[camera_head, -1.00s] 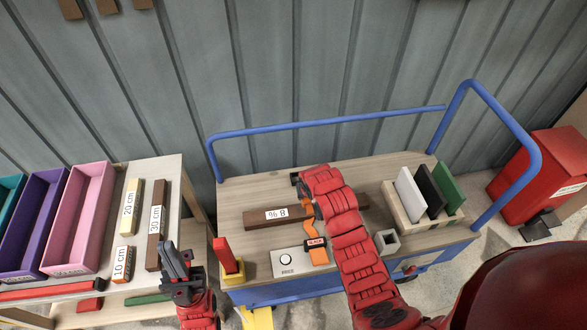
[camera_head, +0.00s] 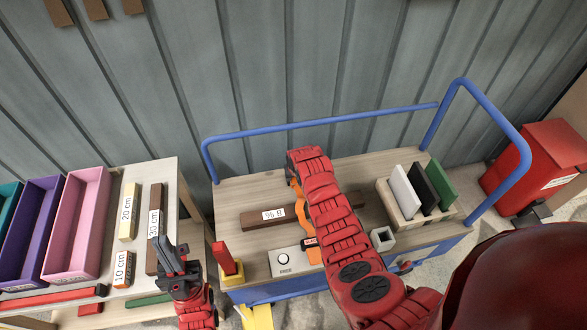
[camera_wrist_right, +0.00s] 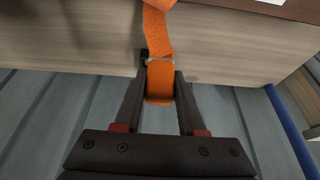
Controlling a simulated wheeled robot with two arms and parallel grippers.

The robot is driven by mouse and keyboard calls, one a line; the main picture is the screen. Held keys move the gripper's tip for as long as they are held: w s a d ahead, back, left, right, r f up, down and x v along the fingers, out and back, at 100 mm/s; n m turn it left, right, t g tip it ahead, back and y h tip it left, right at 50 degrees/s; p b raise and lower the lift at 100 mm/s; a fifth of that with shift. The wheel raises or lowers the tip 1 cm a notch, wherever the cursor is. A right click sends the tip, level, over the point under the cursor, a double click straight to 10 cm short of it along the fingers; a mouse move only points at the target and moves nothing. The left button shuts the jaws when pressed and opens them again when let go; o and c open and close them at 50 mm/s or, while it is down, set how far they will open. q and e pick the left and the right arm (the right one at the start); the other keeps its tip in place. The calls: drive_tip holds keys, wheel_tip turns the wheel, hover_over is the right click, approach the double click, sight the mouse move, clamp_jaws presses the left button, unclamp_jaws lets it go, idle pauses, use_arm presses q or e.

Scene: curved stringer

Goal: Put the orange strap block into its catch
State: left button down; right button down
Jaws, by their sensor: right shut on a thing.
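The orange strap (camera_head: 297,192) lies over the brown board on the cart, from its labelled buckle end (camera_head: 312,249) towards the back edge. In the right wrist view the strap hangs over the wooden edge, with the orange block (camera_wrist_right: 160,88) at its end. My right gripper (camera_wrist_right: 161,76) is shut on this block, just outside the cart's edge. A small dark part (camera_wrist_right: 143,55), possibly the catch, sits on the edge beside the left finger. In the head view my right arm hides the gripper and this part. My left gripper (camera_head: 172,252) hangs by the left table, away from the strap.
The brown board (camera_head: 262,217) crosses the cart under the strap. A white button box (camera_head: 287,262), a red-and-yellow piece (camera_head: 228,262), a grey square tube (camera_head: 382,239) and a slotted rack (camera_head: 404,214) stand around it. Blue rails (camera_head: 320,122) border the cart.

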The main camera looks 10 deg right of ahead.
drive_tip(key=w, duration=0.2)
drive_tip(key=w+f+b, duration=0.1)
drive_tip(key=shift+w+d, duration=0.3)
drive_tip(key=shift+w, duration=0.05)
drive_tip(key=shift+w+r+b, duration=0.15)
drive_tip(key=shift+w+b, duration=0.55)
drive_tip(key=shift+w, duration=0.1)
